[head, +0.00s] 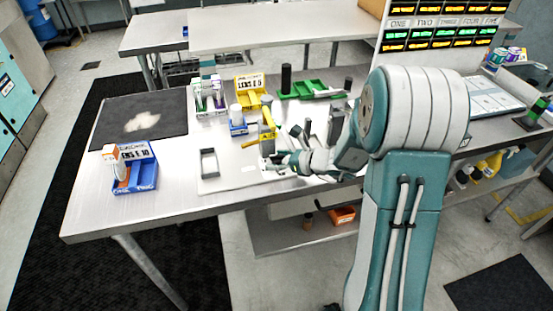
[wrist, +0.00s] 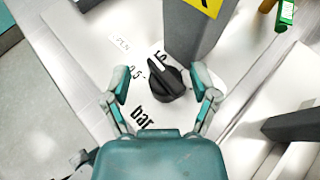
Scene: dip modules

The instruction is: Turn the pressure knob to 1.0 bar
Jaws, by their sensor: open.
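The black pressure knob (wrist: 168,80) sits on a white dial plate (wrist: 112,45) in the wrist view. Its raised grip runs from upper left to lower right in the picture. A 0.5 mark shows left of the knob, another number is partly hidden above it, and "bar" is printed below. My gripper (wrist: 160,73) is open, with one finger on each side of the knob; I cannot tell whether either touches it. In the head view my gripper (head: 279,160) is low over the bench's front part, and the knob cannot be made out there.
A grey post with a yellow label (wrist: 207,5) stands just beyond the knob. Another dark post (wrist: 292,126) is at the right. In the head view, a blue bin (head: 137,178) and a black mat (head: 165,115) lie left on the metal bench, and green trays (head: 310,89) behind.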

